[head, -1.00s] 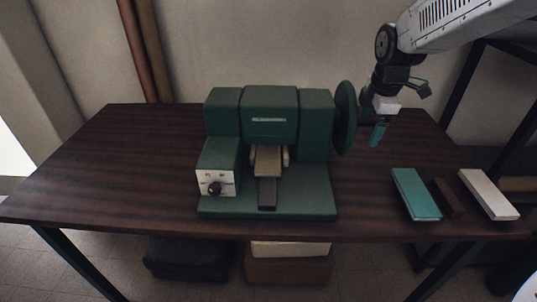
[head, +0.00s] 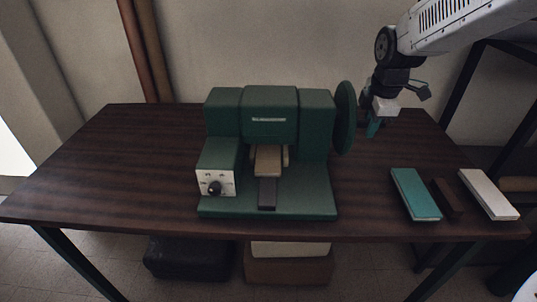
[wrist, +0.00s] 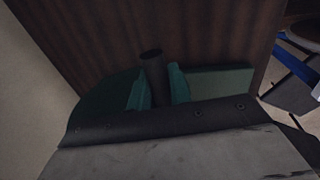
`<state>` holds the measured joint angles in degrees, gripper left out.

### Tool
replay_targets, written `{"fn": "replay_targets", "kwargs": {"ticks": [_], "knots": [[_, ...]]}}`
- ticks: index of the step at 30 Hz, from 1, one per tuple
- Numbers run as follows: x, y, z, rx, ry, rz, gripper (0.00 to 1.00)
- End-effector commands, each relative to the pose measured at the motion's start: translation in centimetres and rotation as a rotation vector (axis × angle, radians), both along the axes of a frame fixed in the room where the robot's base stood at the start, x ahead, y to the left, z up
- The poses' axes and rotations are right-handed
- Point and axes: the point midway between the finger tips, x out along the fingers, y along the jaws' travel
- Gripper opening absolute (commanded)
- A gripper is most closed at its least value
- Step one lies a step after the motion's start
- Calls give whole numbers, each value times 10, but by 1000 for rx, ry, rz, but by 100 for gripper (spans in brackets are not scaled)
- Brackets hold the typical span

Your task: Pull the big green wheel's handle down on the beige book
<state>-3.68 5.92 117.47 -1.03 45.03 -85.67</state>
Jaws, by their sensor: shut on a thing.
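The green press (head: 268,115) stands on the dark wooden table. Its big green wheel (head: 346,118) is on the press's right side, seen nearly edge-on. A tan block (head: 268,160), which looks like the beige book, lies flat in the press opening above a dark grey piece. My gripper (head: 374,129) is just right of the wheel. In the wrist view its teal fingers are shut around the wheel's dark round handle (wrist: 153,68), whose end sticks out beyond them. The handle is hidden in the head view. Part of the green wheel (wrist: 103,105) shows behind the fingers.
A teal cover (head: 416,193), a narrow brown one (head: 447,197) and a white one (head: 488,194) lie at the table's right front. A control box with a dial (head: 215,184) is at the press's left. The table (head: 120,165) is clear on the left.

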Motion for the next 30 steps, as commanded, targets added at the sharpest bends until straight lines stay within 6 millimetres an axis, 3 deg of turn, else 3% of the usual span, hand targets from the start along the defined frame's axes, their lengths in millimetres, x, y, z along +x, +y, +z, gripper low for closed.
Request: {"fn": "replay_targets", "kwargs": {"ticks": [30], "knots": [[-7, 0, -21, 0, 6, 0, 4]]}}
